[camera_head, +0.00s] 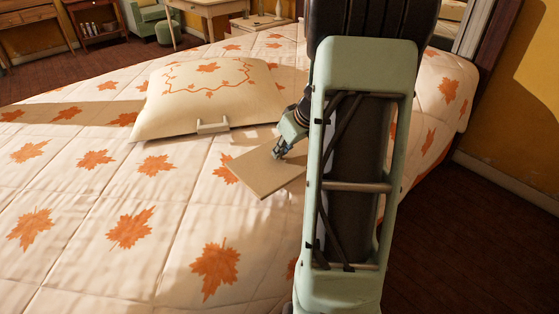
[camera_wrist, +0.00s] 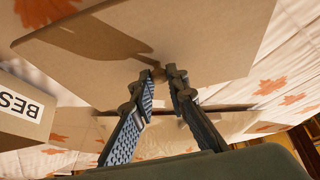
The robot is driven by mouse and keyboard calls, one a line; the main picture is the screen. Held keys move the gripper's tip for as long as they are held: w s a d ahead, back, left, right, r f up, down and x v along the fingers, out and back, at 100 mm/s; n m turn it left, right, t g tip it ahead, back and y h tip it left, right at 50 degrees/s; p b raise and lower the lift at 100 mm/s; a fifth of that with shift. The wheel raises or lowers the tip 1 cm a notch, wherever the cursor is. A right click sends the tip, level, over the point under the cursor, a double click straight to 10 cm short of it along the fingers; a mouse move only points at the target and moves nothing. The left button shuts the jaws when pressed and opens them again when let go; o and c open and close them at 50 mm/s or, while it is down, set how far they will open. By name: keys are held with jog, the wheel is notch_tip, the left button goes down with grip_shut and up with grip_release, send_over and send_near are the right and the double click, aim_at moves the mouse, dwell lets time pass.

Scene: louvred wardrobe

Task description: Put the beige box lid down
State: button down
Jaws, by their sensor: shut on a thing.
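The beige box lid (camera_head: 262,172) is a flat, thin panel over the bed in the head view, left of my arm. My gripper (camera_head: 281,148) is at its upper right part, shut on it. In the wrist view the lid (camera_wrist: 185,35) fills the top and middle, and my gripper's fingertips (camera_wrist: 160,78) meet it with a small gap between them. I cannot tell whether the lid touches the quilt. Part of the lid is hidden behind my arm in the head view.
The bed (camera_head: 90,210) has a leaf-print quilt, with a pillow (camera_head: 195,95) behind the lid. A small pale bracket-shaped thing (camera_head: 212,126) sits at the pillow's front edge. In the wrist view a cardboard box (camera_wrist: 18,112) with a label stands left. The quilt's left side is clear.

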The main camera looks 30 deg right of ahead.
aim_at(282, 156)
jog(key=shift+w+a+f, duration=0.1)
jog(key=shift+w+f, duration=0.1)
jog(key=shift+f, duration=0.1)
jog(key=shift+w+f+b, duration=0.2)
jog(key=shift+f+b, duration=0.35)
jog(key=shift+f, duration=1.15)
jog(key=shift+f+b, duration=0.2)
jog(key=shift+b, duration=0.1)
jog(key=c, duration=1.9)
grip_release()
jog(key=shift+r, duration=0.15)
jog(key=shift+r+p, duration=0.15)
jog(key=shift+p, duration=0.25)
jog(key=p+v, duration=0.2)
jog(key=v, duration=0.9)
jog(key=shift+s+r, duration=0.25)
jog(key=shift+r, duration=0.1)
